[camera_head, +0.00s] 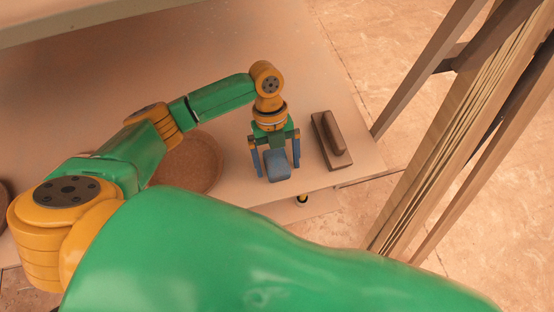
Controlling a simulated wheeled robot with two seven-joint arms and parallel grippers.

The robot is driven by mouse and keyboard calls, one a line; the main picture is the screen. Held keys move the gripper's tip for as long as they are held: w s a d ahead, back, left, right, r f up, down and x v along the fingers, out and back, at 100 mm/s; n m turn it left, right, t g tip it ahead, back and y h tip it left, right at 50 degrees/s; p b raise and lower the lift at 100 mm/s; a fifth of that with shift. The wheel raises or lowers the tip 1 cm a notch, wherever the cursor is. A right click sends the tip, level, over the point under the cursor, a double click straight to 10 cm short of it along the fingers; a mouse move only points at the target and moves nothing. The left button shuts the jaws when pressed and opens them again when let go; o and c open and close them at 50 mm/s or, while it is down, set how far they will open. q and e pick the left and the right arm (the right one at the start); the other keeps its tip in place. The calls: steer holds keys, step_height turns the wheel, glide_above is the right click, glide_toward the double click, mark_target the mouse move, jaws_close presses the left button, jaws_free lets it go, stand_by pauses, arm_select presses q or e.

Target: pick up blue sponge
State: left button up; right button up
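The blue sponge (279,166) is a small block on the light table, near its front edge. My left gripper (277,160) comes down over it from the far side. Its two fingers stand apart, one on each side of the sponge. A narrow gap shows between the left finger and the sponge; the right finger is very close to it, and I cannot tell whether they touch. The gripper is open. My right gripper is not in view.
A brown block with a raised handle (325,137) lies just right of the gripper. A round brown dish (200,165) is to the left, partly behind my arm. Upright beams (450,130) stand right of the table (345,178). The far tabletop is clear.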

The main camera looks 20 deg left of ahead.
mark_target(277, 163)
arm_select(q)
steer(key=shift+s+r, duration=0.1)
steer(key=shift+s, duration=0.05)
steer(key=c, duration=1.2)
step_height(277, 163, up, 10)
steer(key=shift+b, duration=0.35)
steer(key=shift+c, duration=0.2)
